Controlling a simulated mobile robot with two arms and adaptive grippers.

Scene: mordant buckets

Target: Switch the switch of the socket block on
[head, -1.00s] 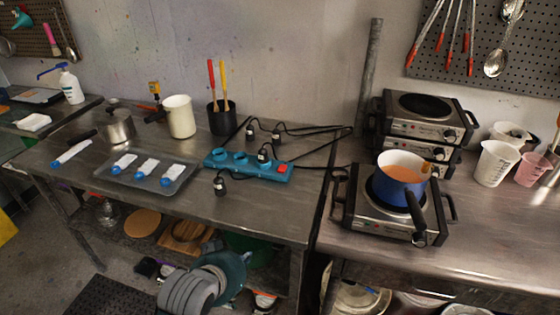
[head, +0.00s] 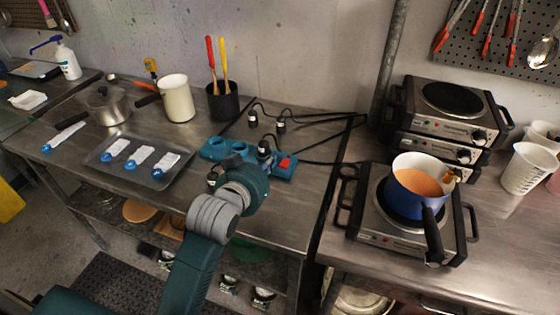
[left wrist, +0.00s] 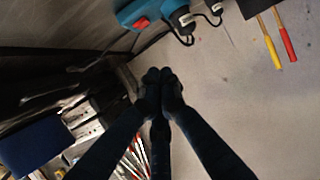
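The teal socket block (head: 213,150) lies on the left metal table. Its red switch (head: 286,163) is at the right end; whether it is pressed cannot be told. Black plugs sit in or near the block. My left arm rises from below in the head view, its wrist covering the block's lower middle; the fingers are hidden there. In the left wrist view my left gripper (left wrist: 160,76) has its dark fingertips together, with nothing seen between them. The block (left wrist: 159,10) and red switch (left wrist: 141,23) show beyond the fingertips, apart from them. My right gripper is not in view.
Black cables run right of the block. A blue pot (head: 413,190) stands on a hot plate (head: 376,222) on the right table. A tray (head: 100,158) with white-and-blue items, a white jug (head: 177,98) and a black tool holder (head: 222,103) stand left and behind.

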